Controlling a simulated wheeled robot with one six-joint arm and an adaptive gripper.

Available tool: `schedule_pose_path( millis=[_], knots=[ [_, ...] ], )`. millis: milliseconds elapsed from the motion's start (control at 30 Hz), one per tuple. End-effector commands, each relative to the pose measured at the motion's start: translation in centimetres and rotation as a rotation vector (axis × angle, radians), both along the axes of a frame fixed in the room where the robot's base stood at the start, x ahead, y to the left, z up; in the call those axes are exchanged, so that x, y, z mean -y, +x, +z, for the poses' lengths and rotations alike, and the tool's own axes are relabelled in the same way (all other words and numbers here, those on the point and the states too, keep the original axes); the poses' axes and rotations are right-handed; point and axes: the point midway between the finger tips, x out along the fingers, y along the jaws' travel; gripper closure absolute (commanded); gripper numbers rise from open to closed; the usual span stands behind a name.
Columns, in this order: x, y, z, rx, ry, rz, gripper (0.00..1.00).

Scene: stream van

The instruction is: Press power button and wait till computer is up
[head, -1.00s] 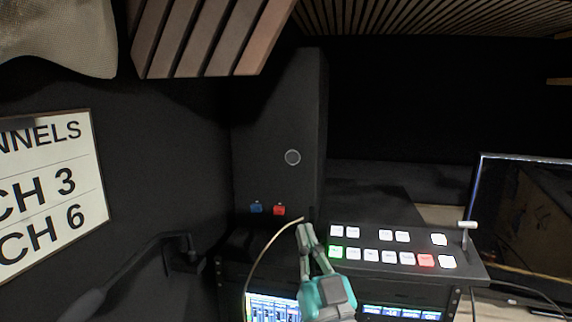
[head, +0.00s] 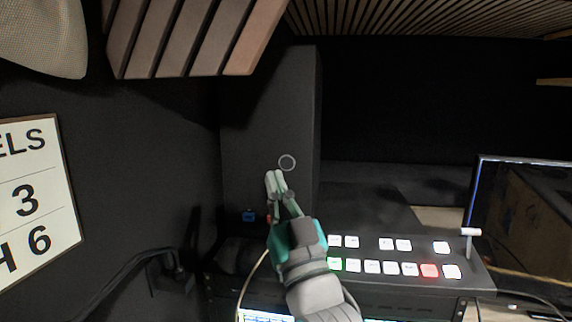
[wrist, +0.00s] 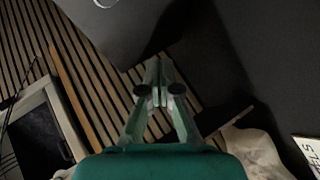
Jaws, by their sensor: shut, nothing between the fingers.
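The black computer tower (head: 262,120) stands at the back, with a round, grey-ringed power button (head: 287,162) on its front face. My gripper (head: 276,177) is shut and empty, its fingertips just below and slightly left of the button in the head view. Whether they touch the tower cannot be told there. In the wrist view, the closed fingertips (wrist: 159,65) point toward the tower's dark face (wrist: 115,35), and part of the button's ring (wrist: 104,2) shows at the top edge. The monitor (head: 525,215) at the right looks dark, with only reflections visible.
A switcher panel (head: 462,255) with lit white, red and green keys and a lever lies right of my gripper. A blue port (head: 249,215) is low on the tower. A wall arm (head: 165,275) and a channel sign (head: 40,210) are at the left.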

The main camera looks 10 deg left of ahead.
Motion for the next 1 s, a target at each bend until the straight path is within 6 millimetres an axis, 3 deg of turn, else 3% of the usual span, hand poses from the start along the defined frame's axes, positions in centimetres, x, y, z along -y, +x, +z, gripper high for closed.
schedule_pose_path(
  millis=[600, 1000],
  knots=[
    [0.3, 7.1, 0.0, -0.001, 0.0, -0.001, 1.0],
    [0.3, 8.3, 0.0, -0.001, 0.0, -0.001, 1.0]
  ],
)
